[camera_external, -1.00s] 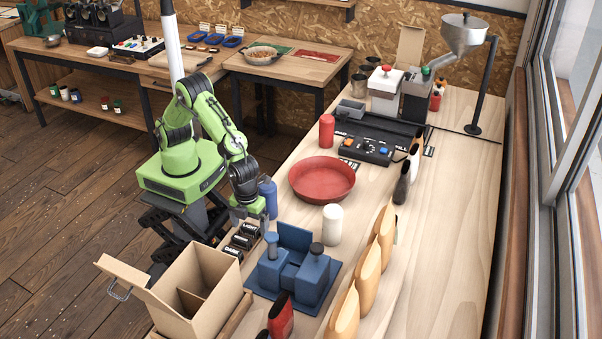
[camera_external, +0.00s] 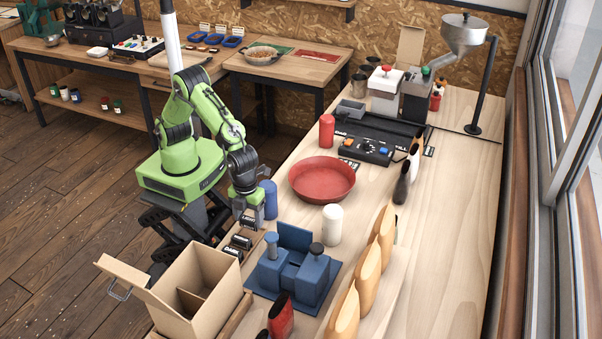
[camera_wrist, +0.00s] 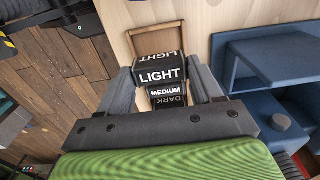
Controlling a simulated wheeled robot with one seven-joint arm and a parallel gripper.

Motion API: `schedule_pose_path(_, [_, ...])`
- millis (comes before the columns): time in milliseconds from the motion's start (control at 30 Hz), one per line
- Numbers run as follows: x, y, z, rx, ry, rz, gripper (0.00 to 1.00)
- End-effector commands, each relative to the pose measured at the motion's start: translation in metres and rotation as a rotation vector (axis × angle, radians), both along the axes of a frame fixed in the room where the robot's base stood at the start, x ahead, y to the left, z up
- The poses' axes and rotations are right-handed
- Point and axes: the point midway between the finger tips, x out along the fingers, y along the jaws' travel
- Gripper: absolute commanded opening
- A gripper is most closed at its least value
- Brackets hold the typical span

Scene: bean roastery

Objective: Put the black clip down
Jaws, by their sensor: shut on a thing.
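My gripper (camera_external: 249,211) is above the near edge of the long table and shut on a black clip (camera_external: 250,222) lettered LIGHT in white. In the wrist view the clip (camera_wrist: 162,72) sits between the two grey fingers of my gripper (camera_wrist: 160,63). In the external view it is raised above two similar black clips, one lettered MEDIUM (camera_wrist: 166,92) and one DARK (camera_external: 232,252). These two lie in a row, partly hidden behind the held clip in the wrist view.
A blue bottle (camera_external: 270,198) stands close right of my gripper. A blue tamping stand (camera_external: 292,284) and an open cardboard box (camera_external: 205,317) are nearer the camera. A white canister (camera_external: 332,225) and a red bowl (camera_external: 320,192) stand further right.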

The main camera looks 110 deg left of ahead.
Motion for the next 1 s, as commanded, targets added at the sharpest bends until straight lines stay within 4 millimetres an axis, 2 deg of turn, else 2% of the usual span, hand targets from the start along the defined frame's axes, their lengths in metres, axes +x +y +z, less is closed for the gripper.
schedule_pose_path(33, [0.001,0.0,0.018,-0.003,-0.005,0.0,0.37])
schedule_pose_path(200, [0.001,0.0,0.056,-0.002,-0.003,0.0,0.37])
schedule_pose_path(300, [0.0,0.0,0.065,0.0,0.0,0.0,0.37])
schedule_pose_path(567, [0.001,0.0,0.074,-0.001,-0.002,0.0,0.37])
schedule_pose_path(833, [0.001,0.0,0.122,-0.002,-0.004,0.001,0.37])
schedule_pose_path(1000, [0.017,0.024,0.123,0.001,0.0,0.132,0.37])
